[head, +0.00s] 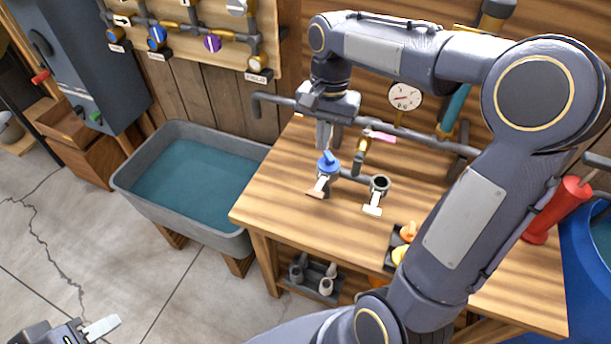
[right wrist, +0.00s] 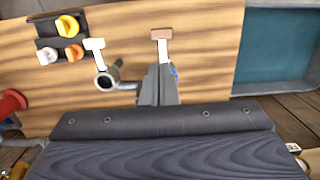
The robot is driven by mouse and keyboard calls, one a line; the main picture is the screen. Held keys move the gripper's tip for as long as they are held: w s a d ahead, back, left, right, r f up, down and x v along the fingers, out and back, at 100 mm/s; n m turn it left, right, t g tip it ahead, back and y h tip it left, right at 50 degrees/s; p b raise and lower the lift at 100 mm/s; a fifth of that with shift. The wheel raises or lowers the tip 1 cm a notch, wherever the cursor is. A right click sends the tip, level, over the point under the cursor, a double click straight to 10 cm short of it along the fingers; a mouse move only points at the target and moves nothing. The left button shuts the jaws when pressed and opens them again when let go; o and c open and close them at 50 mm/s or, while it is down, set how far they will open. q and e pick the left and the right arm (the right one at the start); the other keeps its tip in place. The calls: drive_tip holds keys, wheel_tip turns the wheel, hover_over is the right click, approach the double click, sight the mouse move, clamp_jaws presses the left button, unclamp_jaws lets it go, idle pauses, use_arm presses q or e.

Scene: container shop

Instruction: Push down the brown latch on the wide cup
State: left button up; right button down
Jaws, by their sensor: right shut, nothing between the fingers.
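The brown latch (head: 315,194) is the tip of a pale lever at the front of a pipe cup on the wooden table. It also shows in the right wrist view (right wrist: 161,34), just beyond my fingertips. A blue piece (head: 328,164) sits on that cup; only a sliver of blue shows in the right wrist view (right wrist: 174,72). My right gripper (head: 325,147) is shut and empty, pointing down just above the blue piece; contact cannot be told. It hides most of this cup in the right wrist view. My left gripper (head: 98,327) is low at the left, its jaws unclear.
A second, open cup (head: 380,184) with a white-tipped lever (head: 373,209) stands to the right on the same pipe. A dark holder with orange and yellow pieces (head: 399,255) is near the front edge. A water trough (head: 150,200) stands left of the table (head: 275,205).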

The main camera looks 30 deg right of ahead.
sight(316, 192)
drive_tip(key=shift+w, duration=0.2)
drive_tip(key=shift+f, duration=0.1)
drive_tip(key=f, duration=0.4)
drive_tip(key=a+f+p, duration=0.1)
drive_tip(key=f, duration=0.4)
drive_tip(key=s+f, duration=0.1)
drive_tip(key=f, duration=0.3)
drive_tip(key=shift+s+a+f+p, duration=0.1)
drive_tip(key=shift+a+f+p, duration=0.05)
drive_tip(key=shift+f+p, duration=0.2)
